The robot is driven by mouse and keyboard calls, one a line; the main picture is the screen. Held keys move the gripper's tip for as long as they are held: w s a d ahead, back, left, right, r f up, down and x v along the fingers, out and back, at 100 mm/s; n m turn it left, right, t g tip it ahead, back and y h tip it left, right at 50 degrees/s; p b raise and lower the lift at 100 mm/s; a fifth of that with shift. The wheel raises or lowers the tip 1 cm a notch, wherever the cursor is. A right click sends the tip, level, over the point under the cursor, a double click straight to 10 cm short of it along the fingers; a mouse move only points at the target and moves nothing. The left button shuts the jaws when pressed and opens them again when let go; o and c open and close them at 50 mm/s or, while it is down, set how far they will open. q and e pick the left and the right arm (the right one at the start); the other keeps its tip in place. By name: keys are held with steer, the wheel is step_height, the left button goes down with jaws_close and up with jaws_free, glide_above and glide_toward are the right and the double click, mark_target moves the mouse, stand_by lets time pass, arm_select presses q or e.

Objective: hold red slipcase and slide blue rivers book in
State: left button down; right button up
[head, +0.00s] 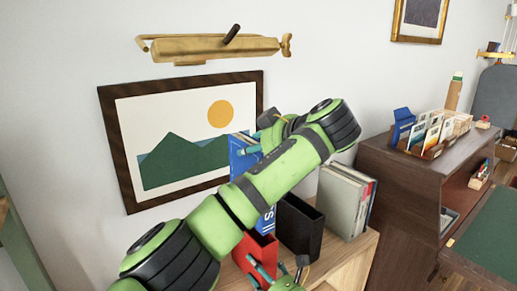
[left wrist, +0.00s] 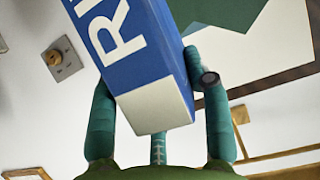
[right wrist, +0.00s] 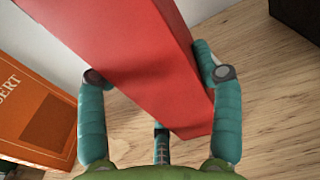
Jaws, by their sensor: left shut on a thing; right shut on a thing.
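The blue rivers book (head: 239,163) stands roughly upright, above the red slipcase, with my left arm crossing in front of its middle. My left gripper (head: 246,149) is shut on it from above; the left wrist view shows the blue book (left wrist: 127,45) with white letters and a pale end between the fingers. The red slipcase (head: 257,252) stands on the wooden top. My right gripper (head: 277,270) is shut on it; the right wrist view shows the red slipcase (right wrist: 140,50) between both fingers. I cannot tell whether the book's lower end is inside the slipcase mouth.
A black case (head: 299,228) stands close to the right of the slipcase. Grey books (head: 342,203) stand farther right on the wooden top (head: 345,255). An orange book (right wrist: 35,110) is left of the slipcase. A framed picture (head: 180,130) hangs behind.

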arm_select(q)
steer(key=shift+r, duration=0.1)
steer(key=shift+f, duration=1)
steer(key=shift+f, duration=0.15)
stand_by(1.0)
steer(key=shift+f, duration=7.8)
steer(key=c, duration=0.5)
jaws_free()
steer(key=shift+s, duration=0.1)
steer(key=shift+f, duration=0.25)
step_height(320, 180, up, 10)
steer(key=shift+r, duration=0.15)
